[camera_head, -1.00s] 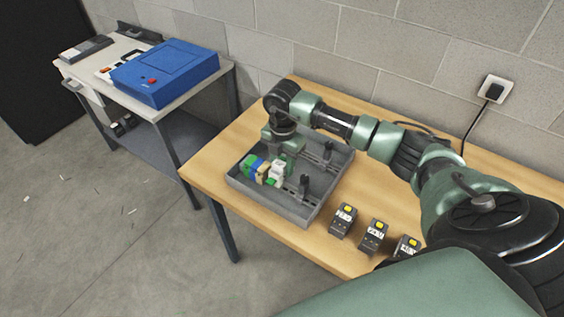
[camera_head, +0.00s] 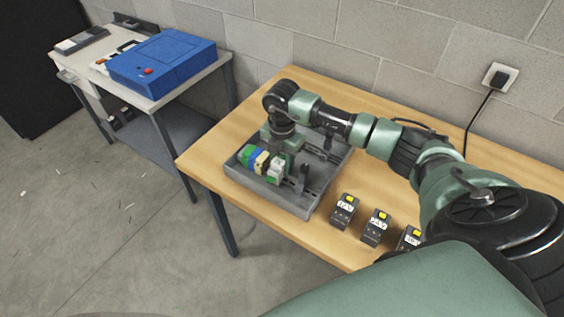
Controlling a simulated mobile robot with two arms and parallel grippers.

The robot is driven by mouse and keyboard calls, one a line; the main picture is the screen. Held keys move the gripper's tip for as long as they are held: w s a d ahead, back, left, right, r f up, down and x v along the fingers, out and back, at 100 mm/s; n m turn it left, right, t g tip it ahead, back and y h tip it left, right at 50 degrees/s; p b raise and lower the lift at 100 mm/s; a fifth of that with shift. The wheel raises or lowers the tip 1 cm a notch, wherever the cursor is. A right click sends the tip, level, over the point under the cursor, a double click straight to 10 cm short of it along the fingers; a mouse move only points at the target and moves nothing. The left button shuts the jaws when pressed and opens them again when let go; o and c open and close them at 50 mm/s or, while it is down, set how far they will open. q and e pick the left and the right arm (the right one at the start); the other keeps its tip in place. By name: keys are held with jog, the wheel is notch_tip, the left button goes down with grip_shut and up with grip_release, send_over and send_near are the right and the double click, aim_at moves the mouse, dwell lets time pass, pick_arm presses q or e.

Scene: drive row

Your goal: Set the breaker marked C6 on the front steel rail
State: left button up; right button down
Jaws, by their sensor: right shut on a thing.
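My right gripper (camera_head: 281,160) points down into the grey tray-like enclosure (camera_head: 317,203) on the wooden table. It is shut on a small, pale block (camera_head: 275,170), mostly hidden by the fingers; no C6 marking is readable. A row of small blocks, green (camera_head: 245,153), blue (camera_head: 254,158) and beige (camera_head: 262,162), sits right beside it at the enclosure's left. The rails are dark strips on the enclosure floor; the front one (camera_head: 290,186) is partly hidden. I cannot tell whether the held block touches it. My left gripper is out of view.
Several dark modules with yellow tops and white labels stand right of the enclosure, one of them nearest (camera_head: 344,211). A dark upright part (camera_head: 304,176) rises inside the enclosure. A blue case (camera_head: 163,66) lies on the side cart. A wall socket (camera_head: 499,77) is behind.

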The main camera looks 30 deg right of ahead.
aim_at(282, 155)
jog(key=shift+f+b, duration=0.35)
jog(key=shift+f, duration=0.15)
jog(key=c, duration=0.9)
grip_release()
notch_tip(282, 155, up, 7)
jog(key=shift+f+b, duration=0.2)
jog(key=shift+b, duration=0.75)
jog(key=shift+r, duration=0.65)
jog(key=shift+a+f, duration=0.1)
